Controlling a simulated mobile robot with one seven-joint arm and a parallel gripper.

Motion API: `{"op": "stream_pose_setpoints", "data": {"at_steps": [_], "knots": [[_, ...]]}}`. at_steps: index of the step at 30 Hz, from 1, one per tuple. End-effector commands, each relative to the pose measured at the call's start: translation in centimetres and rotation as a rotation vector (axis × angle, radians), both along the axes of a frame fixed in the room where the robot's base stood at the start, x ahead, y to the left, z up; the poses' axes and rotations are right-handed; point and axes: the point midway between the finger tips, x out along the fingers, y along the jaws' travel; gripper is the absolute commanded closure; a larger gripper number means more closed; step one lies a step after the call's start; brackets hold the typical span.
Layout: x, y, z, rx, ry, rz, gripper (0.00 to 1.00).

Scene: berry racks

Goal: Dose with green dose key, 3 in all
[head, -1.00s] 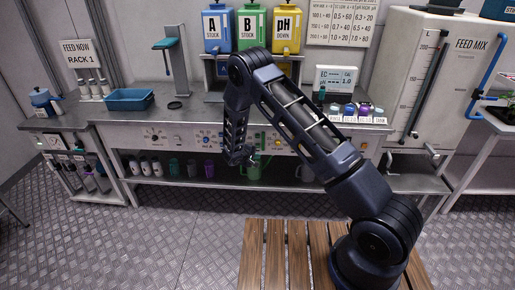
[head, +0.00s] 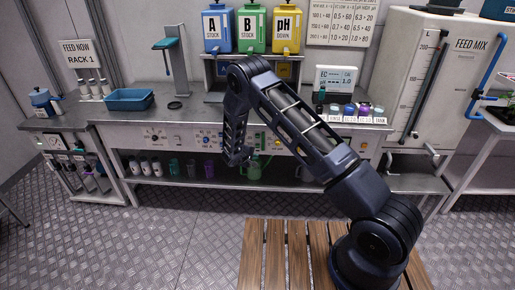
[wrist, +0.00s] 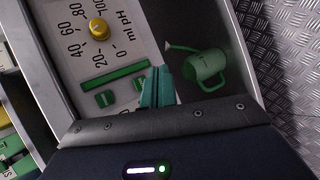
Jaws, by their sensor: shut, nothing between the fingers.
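My gripper (wrist: 157,88) is shut and empty, its teal fingertips over the lower part of the pale dosing panel in the wrist view. Green rectangular pieces sit on that panel left of the fingers: a long bar (wrist: 114,76), a small block (wrist: 105,98) and another block (wrist: 138,85) close to the fingertips. I cannot tell which is the dose key, or whether the fingers touch anything. A yellow knob (wrist: 97,29) with a pH ml scale sits above the bar. In the head view my arm covers part of the panel (head: 180,138).
A green watering can (wrist: 206,66) stands on the lower shelf, right of the fingers in the wrist view. A meter (head: 335,79) stands on the bench. Floor is clear left of the slatted wooden platform (head: 254,255).

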Motion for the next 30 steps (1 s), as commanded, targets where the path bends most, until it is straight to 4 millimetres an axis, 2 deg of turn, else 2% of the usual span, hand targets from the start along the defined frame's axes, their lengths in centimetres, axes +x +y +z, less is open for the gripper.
{"op": "stream_pose_setpoints", "data": {"at_steps": [9, 15, 30], "knots": [[3.8, 0.0, 0.0, 0.0, -0.001, 0.0, 1.0], [5.3, 0.0, 0.0, -0.001, -0.001, 0.0, 1.0], [5.8, 0.0, 0.0, -0.001, 0.0, 0.001, 1.0]]}}
